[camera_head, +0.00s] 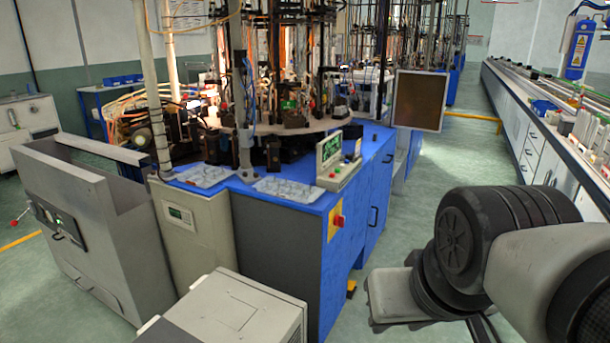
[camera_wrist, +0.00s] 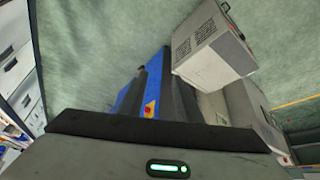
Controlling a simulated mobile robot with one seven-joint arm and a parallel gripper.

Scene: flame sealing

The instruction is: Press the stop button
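The stop button (camera_head: 338,220) is a small red knob on a yellow plate, on the blue end panel of the machine cabinet (camera_head: 274,262) in the head view. In the wrist view the yellow plate with the red button (camera_wrist: 149,109) shows just beyond the dark edge of my gripper's body. My gripper (camera_wrist: 160,150) fills the bottom of the wrist view, with a green light on its pale housing. Its fingertips cannot be made out clearly, and nothing is seen held. In the head view my arm is at the lower right, apart from the button; the gripper is out of that frame.
A grey box-shaped unit (camera_head: 232,312) stands on the floor left of the cabinet; it also shows in the wrist view (camera_wrist: 212,45). A control panel (camera_head: 338,162) sits on the cabinet top. Green floor (camera_head: 455,150) is open toward the long bench (camera_head: 548,140) at right.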

